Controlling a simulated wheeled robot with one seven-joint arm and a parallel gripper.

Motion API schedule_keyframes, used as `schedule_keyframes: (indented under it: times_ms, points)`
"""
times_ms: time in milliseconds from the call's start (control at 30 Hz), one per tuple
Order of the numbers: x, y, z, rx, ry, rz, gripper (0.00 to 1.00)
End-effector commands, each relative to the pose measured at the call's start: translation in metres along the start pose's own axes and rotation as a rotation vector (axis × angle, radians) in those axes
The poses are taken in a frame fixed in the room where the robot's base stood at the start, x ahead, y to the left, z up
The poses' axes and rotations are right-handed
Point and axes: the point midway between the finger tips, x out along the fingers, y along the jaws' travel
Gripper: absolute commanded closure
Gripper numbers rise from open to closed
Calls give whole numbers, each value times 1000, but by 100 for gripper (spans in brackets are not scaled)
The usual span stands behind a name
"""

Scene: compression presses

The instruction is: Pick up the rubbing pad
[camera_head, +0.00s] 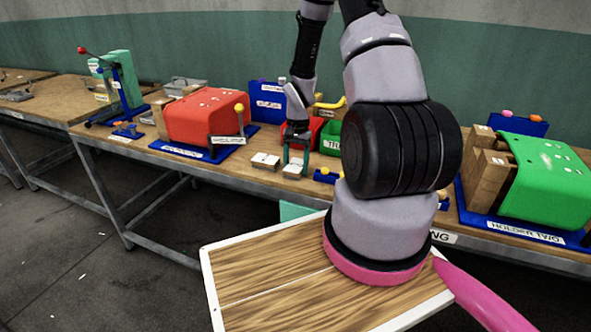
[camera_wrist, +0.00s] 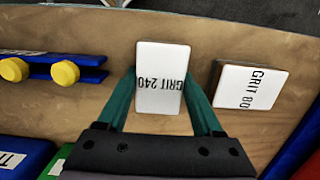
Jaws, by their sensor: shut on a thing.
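Two rubbing pads with white tops lie on the wooden bench. In the wrist view, the pad marked GRIT 240 (camera_wrist: 160,82) is between the teal fingers of my gripper (camera_wrist: 162,95), which is shut on it. That pad also shows in the head view (camera_head: 292,171), under my gripper (camera_head: 294,164), and looks to be at bench level. The other pad, marked GRIT 80 (camera_wrist: 249,85), lies apart to the right in the wrist view; it is left of my gripper in the head view (camera_head: 265,160). Any gap under the held pad is hidden.
A blue rack with yellow knobs (camera_wrist: 40,70) is close beside the held pad. A red press holder (camera_head: 200,115) stands left, a green one (camera_head: 545,180) right. A green bin (camera_head: 331,134) and blue bin (camera_head: 268,98) stand behind. A wood-topped tray (camera_head: 260,285) is in front.

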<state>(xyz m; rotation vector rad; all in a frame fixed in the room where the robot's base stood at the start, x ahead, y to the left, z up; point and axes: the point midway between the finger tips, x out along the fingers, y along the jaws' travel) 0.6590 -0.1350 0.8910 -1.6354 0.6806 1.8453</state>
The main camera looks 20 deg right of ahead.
Motion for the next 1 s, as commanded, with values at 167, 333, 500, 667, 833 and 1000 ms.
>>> schedule_keyframes:
  times_ms: [167, 333, 500, 667, 833, 1000]
  points:
    - [-1, 0, 0, 0, 0, 0, 95]
    - [-14, 0, 1, 1, 2, -1, 95]
    - [-47, -1, 5, 0, 5, -2, 95]
    - [-79, 0, 9, 1, 3, -2, 95]
    - [-99, 0, 12, 0, 2, -1, 95]
    - [-104, 0, 13, 1, -1, 0, 95]
